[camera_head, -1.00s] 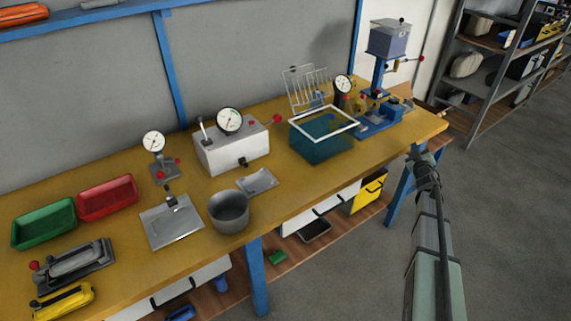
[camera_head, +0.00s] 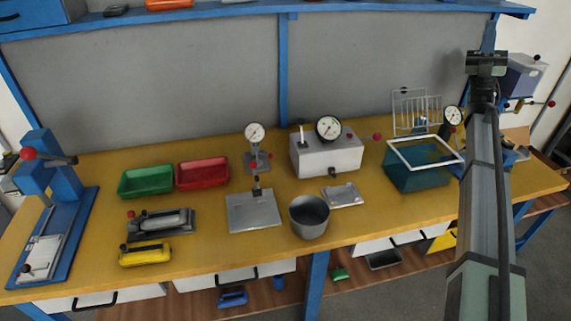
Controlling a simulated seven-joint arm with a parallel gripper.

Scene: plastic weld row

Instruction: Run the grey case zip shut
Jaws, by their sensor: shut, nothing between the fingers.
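My gripper (camera_head: 487,62) is at the upper right of the head view, at the top end of my raised arm. It is seen from behind, in front of the grey back panel, and is shut with nothing held. It is well apart from the bench things at left. A grey rounded piece (camera_head: 163,222) lies on a dark base with a red knob, left of centre on the bench. I cannot tell whether it is the grey case, and no zip or pull is visible at this size.
The yellow bench (camera_head: 330,232) carries a yellow piece (camera_head: 145,255), a green tray (camera_head: 146,181), a red tray (camera_head: 203,173), a metal plate (camera_head: 253,211), a grey pot (camera_head: 310,217), a white gauge box (camera_head: 326,157) and a teal tank (camera_head: 415,178). A blue press (camera_head: 62,215) stands far left.

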